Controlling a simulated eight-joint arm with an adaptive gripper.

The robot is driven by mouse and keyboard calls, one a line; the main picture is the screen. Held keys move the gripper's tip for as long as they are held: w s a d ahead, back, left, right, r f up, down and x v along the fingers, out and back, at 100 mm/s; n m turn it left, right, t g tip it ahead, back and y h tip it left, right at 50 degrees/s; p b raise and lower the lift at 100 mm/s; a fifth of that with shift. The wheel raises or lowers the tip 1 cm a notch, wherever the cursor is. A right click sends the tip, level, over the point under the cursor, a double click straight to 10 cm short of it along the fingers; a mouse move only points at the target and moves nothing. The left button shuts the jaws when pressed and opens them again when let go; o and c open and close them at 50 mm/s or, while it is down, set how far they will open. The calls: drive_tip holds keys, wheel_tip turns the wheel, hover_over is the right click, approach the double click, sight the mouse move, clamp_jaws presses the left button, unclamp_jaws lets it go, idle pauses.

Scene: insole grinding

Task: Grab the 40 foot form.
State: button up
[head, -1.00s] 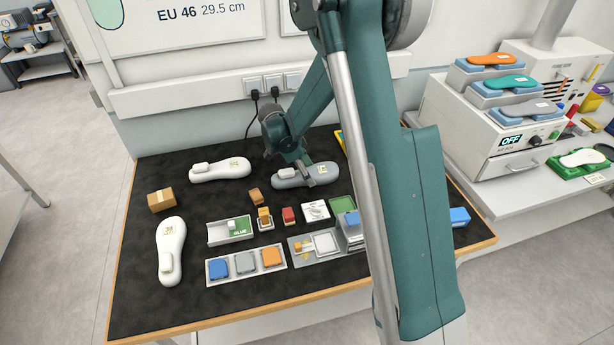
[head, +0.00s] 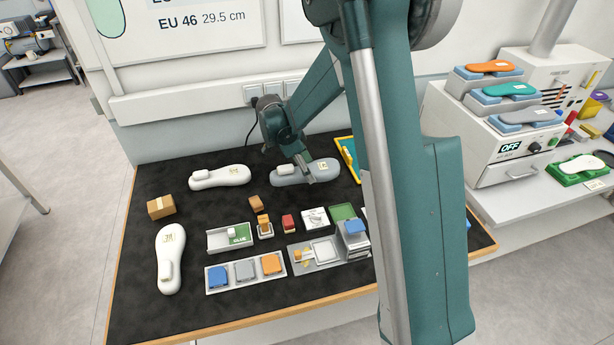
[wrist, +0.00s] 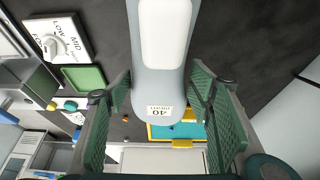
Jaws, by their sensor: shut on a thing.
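The grey 40 foot form (head: 320,172) is at the back middle of the black table in the head view, its raised white block toward the left. In the wrist view the form (wrist: 157,88) runs up the middle, with its label reading 40 at the near end. My gripper (head: 307,172) comes down on it from above, with one green finger along each side in the wrist view (wrist: 160,80). The gripper is shut on the form. It seems slightly raised, but the gap beneath is hard to see.
A white foot form (head: 219,178) lies to the left, another (head: 170,260) at the front left. Several small trays and blocks fill the front middle, including a three-block tray (head: 246,284). A yellow-edged teal tray (head: 346,158) is just right of the grey form.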

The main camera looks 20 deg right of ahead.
sight(312, 168)
drive_tip(key=shift+r, duration=2.2)
